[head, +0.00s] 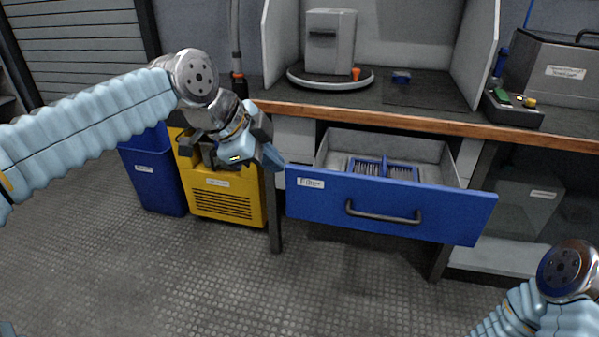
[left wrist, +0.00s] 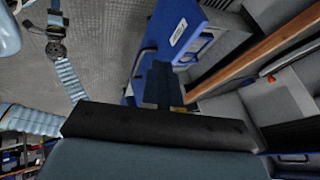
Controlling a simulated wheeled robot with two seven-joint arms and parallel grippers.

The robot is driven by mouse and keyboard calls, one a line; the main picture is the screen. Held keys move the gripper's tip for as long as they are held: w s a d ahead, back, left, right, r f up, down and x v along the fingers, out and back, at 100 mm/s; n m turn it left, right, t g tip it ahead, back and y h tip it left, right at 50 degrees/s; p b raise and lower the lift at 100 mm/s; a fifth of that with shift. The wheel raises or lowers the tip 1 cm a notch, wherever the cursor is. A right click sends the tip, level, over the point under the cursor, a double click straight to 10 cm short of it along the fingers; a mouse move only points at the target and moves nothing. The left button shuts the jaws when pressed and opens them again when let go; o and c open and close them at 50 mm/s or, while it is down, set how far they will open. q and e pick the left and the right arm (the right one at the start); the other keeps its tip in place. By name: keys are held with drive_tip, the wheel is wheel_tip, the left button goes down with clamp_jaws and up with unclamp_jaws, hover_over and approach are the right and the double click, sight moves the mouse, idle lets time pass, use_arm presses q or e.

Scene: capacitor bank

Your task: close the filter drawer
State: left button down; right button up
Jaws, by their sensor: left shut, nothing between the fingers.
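The filter drawer (head: 385,208) stands pulled out under the workbench, with a blue front, a label at its upper left and a grey bar handle (head: 383,214). Its grey tray holds a blue divided insert (head: 383,168) with filters. My left gripper (head: 275,161) is shut and empty, just left of the drawer front's upper left corner; I cannot tell whether it touches. In the left wrist view the shut fingers (left wrist: 163,88) appear close to the blue drawer front (left wrist: 178,28). My right forearm shows at the lower right, but its gripper is out of view.
The wood-edged workbench (head: 430,126) runs above the drawer and carries a grey device (head: 330,42) on a round base. A yellow unit (head: 224,192) and a blue bin (head: 155,178) stand left of a bench leg. The floor before the drawer is clear.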

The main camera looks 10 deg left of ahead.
use_arm(q)
drive_tip(key=b, duration=0.1)
approach(313, 180)
drive_tip(key=f, duration=0.1)
drive_tip(key=d+f, duration=0.2)
drive_tip(key=f, duration=0.1)
drive_tip(key=shift+w, duration=0.35)
drive_tip(key=shift+w+a, duration=0.1)
drive_tip(key=shift+w, duration=0.65)
use_arm(e)
drive_tip(key=shift+f, duration=0.65)
use_arm(q)
drive_tip(key=shift+w, duration=0.1)
use_arm(e)
drive_tip(key=shift+r, duration=0.1)
